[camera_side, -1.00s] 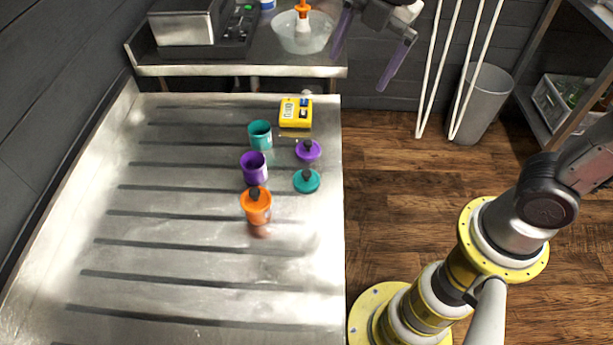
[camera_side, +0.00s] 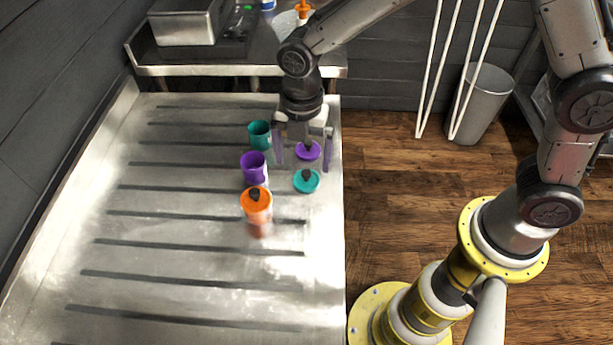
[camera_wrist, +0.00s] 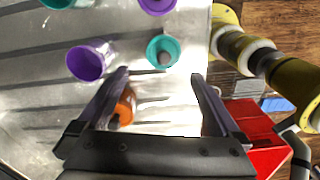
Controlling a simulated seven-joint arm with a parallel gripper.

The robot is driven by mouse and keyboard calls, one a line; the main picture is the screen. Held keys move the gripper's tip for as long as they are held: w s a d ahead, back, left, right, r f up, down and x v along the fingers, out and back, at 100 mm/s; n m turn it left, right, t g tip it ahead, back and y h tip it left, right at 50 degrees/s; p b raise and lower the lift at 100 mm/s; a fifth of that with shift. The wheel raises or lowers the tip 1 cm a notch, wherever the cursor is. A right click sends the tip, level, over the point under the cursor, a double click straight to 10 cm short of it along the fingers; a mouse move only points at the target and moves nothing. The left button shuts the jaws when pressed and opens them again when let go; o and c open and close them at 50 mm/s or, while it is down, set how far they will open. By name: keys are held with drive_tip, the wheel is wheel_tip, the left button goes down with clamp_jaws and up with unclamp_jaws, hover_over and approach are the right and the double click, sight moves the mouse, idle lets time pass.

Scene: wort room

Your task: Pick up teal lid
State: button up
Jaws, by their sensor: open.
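The teal lid (camera_side: 306,181) lies on the metal table near its right edge, its dark knob up. It also shows in the wrist view (camera_wrist: 163,50), beyond my fingertips. My gripper (camera_side: 303,160) is open and empty, pointing down, with its two fingers apart. In the side view it appears over the purple lid (camera_side: 308,150), a little behind the teal lid. The purple lid also shows cut off at the top of the wrist view (camera_wrist: 157,5). The gap between my gripper and the table is hard to judge.
A teal cup (camera_side: 259,135) and a purple cup (camera_side: 254,168) stand left of the lids. An orange cup with its lid on (camera_side: 257,205) stands at the front left of the teal lid. The table's left and front parts are clear.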

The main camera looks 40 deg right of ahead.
sight(306, 173)
drive_tip(key=shift+d+f, duration=0.2)
drive_tip(key=shift+f, duration=1.3)
drive_tip(key=shift+d+f, duration=0.2)
drive_tip(key=shift+f, duration=1.3)
drive_tip(key=c, duration=1.3)
drive_tip(key=shift+o, duration=0.2)
drive_tip(key=shift+r, duration=0.15)
